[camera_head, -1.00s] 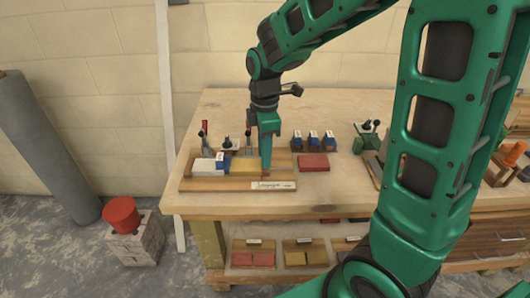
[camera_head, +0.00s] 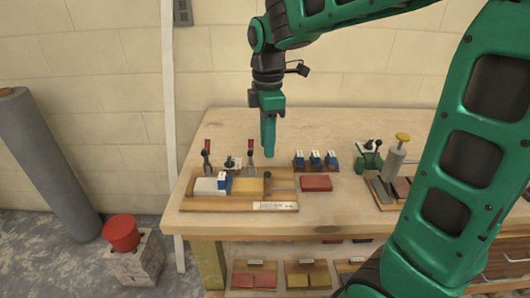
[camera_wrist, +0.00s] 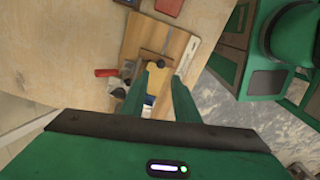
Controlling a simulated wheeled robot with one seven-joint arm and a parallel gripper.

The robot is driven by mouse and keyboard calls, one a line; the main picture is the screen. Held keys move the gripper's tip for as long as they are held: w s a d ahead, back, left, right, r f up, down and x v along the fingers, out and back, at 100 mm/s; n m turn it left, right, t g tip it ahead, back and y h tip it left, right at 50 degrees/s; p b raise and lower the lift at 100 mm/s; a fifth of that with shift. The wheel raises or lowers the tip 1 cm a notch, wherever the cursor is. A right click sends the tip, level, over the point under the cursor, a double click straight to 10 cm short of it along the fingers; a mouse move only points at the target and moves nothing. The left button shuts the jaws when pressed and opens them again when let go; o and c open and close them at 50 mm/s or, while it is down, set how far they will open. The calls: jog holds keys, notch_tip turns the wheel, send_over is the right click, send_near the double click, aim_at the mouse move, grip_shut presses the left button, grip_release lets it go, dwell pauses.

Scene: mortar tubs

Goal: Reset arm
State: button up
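My gripper (camera_head: 268,136) points straight down above the back of the wooden workbench (camera_head: 330,215), in the air and apart from the things below. In the wrist view my gripper (camera_wrist: 160,92) shows two green fingers with a gap between them and nothing held. Below it lies a wooden fixture board (camera_head: 195,204) with a yellow block (camera_head: 248,187), a white block (camera_head: 206,187) and a small blue piece between them. Two red-handled clamps (camera_head: 207,150) stand at its back. In the wrist view the board (camera_wrist: 174,45) lies beyond the fingers.
A red block (camera_head: 316,183) lies right of the board, with blue-topped pieces (camera_head: 315,160) behind it. A yellow-topped tool (camera_head: 396,155) stands farther right. A red tub (camera_head: 121,233) sits on blocks on the floor. The bench's front middle is clear.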

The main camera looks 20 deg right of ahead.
jog(key=shift+r, duration=0.15)
dwell(0.3)
jog(key=s+d+f+m, duration=0.3)
jog(key=s+d+m, duration=0.5)
jog(key=s+m, duration=0.3)
jog(key=s+d+f+m, duration=0.3)
jog(key=s+d+m, duration=0.5)
jog(key=s+m, duration=0.3)
jog(key=shift+s+d, duration=0.2)
jog(key=shift+s, duration=0.9)
jog(key=shift+w, duration=0.15)
